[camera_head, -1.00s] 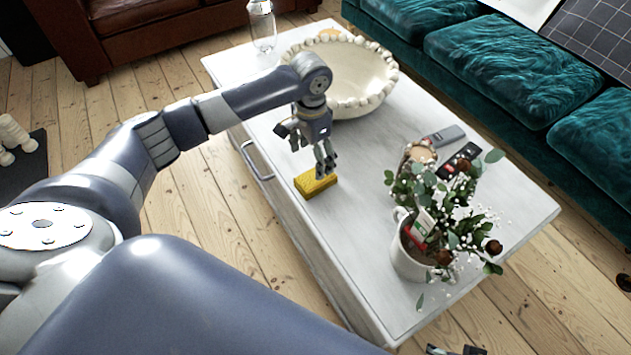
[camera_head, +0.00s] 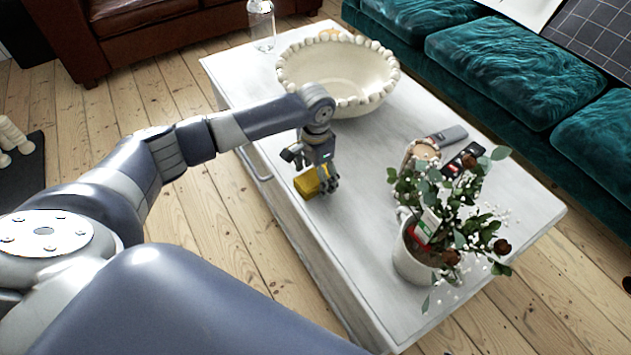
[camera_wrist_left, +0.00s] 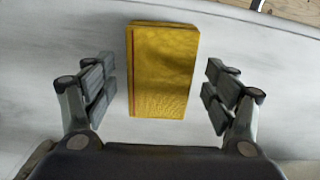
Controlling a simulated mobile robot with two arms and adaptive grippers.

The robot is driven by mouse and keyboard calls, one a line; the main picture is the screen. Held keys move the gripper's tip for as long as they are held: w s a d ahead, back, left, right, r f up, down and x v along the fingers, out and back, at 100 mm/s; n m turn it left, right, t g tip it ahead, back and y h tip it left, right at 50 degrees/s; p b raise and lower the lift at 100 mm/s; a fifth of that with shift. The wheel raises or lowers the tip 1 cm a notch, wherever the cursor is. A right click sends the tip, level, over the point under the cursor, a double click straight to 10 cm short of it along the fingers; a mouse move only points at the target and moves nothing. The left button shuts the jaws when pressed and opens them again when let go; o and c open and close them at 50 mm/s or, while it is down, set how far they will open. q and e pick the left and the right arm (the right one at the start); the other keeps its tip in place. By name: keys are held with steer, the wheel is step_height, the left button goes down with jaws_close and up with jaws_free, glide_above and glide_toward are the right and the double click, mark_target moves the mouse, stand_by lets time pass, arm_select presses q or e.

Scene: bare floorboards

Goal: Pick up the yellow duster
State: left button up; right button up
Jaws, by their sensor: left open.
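The yellow duster (camera_head: 308,183) is a small block lying on the white coffee table (camera_head: 400,135), near its left edge. My left gripper (camera_head: 328,184) is at the duster from above and hides part of it in the head view. In the left wrist view the duster (camera_wrist_left: 163,70) lies between the two open fingers of the left gripper (camera_wrist_left: 160,90), with a gap on each side. Neither finger touches it there. My right gripper does not show in the current frames.
A large beaded white bowl (camera_head: 345,75) and a glass bottle (camera_head: 262,25) stand at the far end. A potted plant (camera_head: 415,258) and remotes (camera_head: 460,160) are to the right. A teal sofa (camera_head: 500,60) borders the table.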

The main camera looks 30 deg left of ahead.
mark_target(314, 180)
arm_select(q)
steer(key=c, duration=1.1)
steer(key=shift+r, duration=0.45)
steer(key=r+p, duration=0.1)
steer(key=s+r+p, duration=0.1)
steer(key=r, duration=0.1)
steer(key=s+p, duration=0.1)
steer(key=s, duration=0.4)
steer(key=s+d+p, duration=0.1)
steer(key=s, duration=0.4)
steer(key=s+d+r+p, duration=0.1)
steer(key=s, duration=0.4)
steer(key=shift+d+r, duration=0.1)
steer(key=shift+d, duration=0.1)
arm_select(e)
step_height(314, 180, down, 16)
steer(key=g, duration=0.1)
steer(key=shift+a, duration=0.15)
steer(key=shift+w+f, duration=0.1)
